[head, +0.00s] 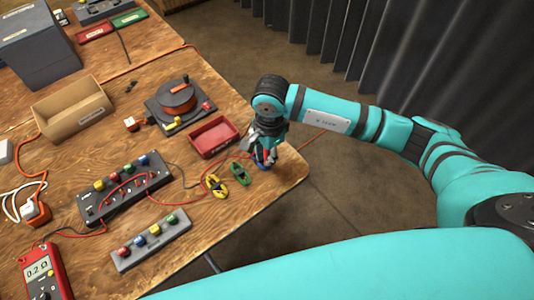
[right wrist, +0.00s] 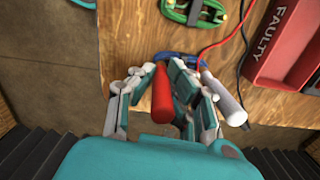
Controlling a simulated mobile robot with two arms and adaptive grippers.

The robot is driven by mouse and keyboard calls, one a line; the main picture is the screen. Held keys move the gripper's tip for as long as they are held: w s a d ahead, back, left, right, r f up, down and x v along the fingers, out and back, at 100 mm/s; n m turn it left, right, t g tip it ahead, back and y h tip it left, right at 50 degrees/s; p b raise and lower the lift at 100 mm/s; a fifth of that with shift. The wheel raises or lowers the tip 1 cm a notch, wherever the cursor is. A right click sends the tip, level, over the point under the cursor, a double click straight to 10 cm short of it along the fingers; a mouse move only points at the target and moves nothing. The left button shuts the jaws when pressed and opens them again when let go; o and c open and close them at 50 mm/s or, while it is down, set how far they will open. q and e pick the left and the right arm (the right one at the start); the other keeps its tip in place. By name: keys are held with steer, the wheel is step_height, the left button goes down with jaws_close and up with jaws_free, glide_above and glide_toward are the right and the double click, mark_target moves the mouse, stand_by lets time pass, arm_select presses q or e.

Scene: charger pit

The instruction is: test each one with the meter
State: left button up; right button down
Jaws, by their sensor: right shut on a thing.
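The red meter (head: 40,282) lies at the lower left of the head view; its display reads 0.2 Ω. A yellow lead coil (head: 215,186) and a green lead coil (head: 241,173) lie near the table's right corner. The green one also shows in the right wrist view (right wrist: 194,12). A blue lead (right wrist: 182,57) lies behind my right fingers, mostly hidden. My right gripper (head: 265,154) is low over the table corner, shut on a red probe (right wrist: 162,95). A white handle (right wrist: 224,97) sits just beside the right finger. My left gripper is out of view.
A red tray (head: 232,136), marked FAULTY in the wrist view (right wrist: 262,70), stands close by. A black block with coloured knobs (head: 105,208), a grey knob block (head: 125,262), a reel device (head: 160,113) and a cardboard box (head: 60,124) stand on the table. Red wires cross the wood.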

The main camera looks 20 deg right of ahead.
steer(key=shift+f+b, duration=0.3)
steer(key=shift+b, duration=0.05)
stand_by(0.5)
steer(key=c, duration=1)
jaws_free()
steer(key=shift+o, duration=0.2)
steer(key=shift+r, duration=0.2)
steer(key=shift+r+p, duration=1.95)
steer(key=shift+r, duration=1.7)
